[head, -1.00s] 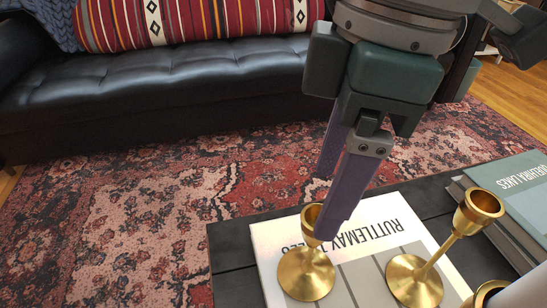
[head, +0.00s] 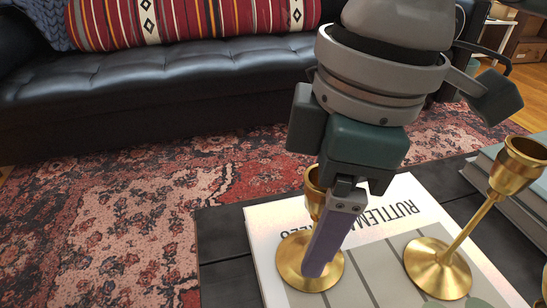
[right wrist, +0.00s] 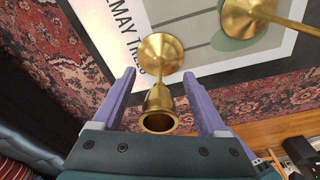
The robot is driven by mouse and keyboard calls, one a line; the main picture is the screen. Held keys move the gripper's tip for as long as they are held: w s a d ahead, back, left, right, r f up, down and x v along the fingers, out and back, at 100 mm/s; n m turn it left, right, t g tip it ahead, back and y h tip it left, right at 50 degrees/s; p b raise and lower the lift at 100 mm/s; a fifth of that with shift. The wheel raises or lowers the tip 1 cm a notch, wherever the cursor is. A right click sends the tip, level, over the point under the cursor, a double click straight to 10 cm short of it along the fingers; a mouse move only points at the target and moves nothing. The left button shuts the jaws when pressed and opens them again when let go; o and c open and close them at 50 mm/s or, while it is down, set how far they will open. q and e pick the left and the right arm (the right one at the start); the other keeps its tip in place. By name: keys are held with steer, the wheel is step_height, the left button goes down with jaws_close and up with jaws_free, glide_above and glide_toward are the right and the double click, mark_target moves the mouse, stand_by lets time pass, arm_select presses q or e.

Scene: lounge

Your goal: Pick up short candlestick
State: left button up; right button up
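The short brass candlestick (head: 292,262) stands upright on a white book at the table's left part. My right gripper (head: 318,262) is over it, fingers pointing down, and hides part of its cup and stem. In the right wrist view the gripper (right wrist: 159,76) is open, with one purple finger on each side of the candlestick (right wrist: 158,98). Gaps show between the fingers and its cup, so it is not gripped. My left gripper is not in view.
A taller brass candlestick (head: 440,262) stands on the same white book (head: 368,270), to the right. Another brass piece shows at the right edge. More books (head: 508,205) lie at the right on the dark table (head: 222,245). A black sofa (head: 180,85) stands behind.

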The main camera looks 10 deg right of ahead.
jaws_close()
stand_by(0.4)
steer(key=shift+r, duration=0.1)
stand_by(0.8)
